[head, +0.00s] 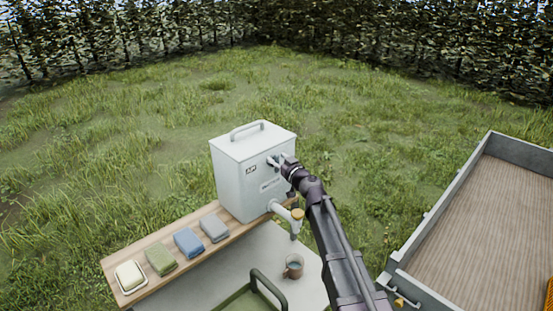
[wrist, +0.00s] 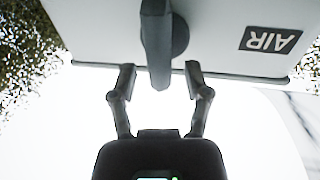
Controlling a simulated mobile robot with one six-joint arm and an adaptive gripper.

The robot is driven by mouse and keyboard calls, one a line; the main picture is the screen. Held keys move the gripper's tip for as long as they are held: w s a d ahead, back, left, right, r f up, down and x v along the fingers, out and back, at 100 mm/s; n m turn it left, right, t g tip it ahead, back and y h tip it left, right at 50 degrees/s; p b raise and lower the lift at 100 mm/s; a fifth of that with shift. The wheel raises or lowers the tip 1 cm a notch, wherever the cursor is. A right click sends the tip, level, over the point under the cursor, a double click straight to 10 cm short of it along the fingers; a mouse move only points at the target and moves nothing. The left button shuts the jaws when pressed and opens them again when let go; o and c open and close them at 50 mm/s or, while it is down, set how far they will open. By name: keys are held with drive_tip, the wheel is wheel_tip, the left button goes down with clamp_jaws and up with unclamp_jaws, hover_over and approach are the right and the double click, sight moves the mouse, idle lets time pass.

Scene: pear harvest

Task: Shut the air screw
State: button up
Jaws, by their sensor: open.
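The white water box (head: 240,190) stands on the wooden shelf, with a handle on its lid and an "AIR" label on its front. The air screw (wrist: 157,45) shows in the wrist view as a grey bar on a round base beside that label. My gripper (wrist: 160,80) is open, one finger on each side of the bar's end. I see clear gaps between the bar and both fingers. In the head view my gripper (head: 276,161) is at the upper front of the box and hides most of the screw.
A tap (head: 285,211) with an orange-brown top sticks out low on the box, close to my arm. A mug (head: 293,266) stands below it. Folded cloths (head: 188,243) and a soap dish (head: 131,278) lie on the shelf (head: 122,255). A trailer bed (head: 480,220) is at right.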

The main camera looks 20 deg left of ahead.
drive_tip(key=shift+w+a, duration=0.2)
drive_tip(key=shift+a, duration=0.1)
clamp_jaws()
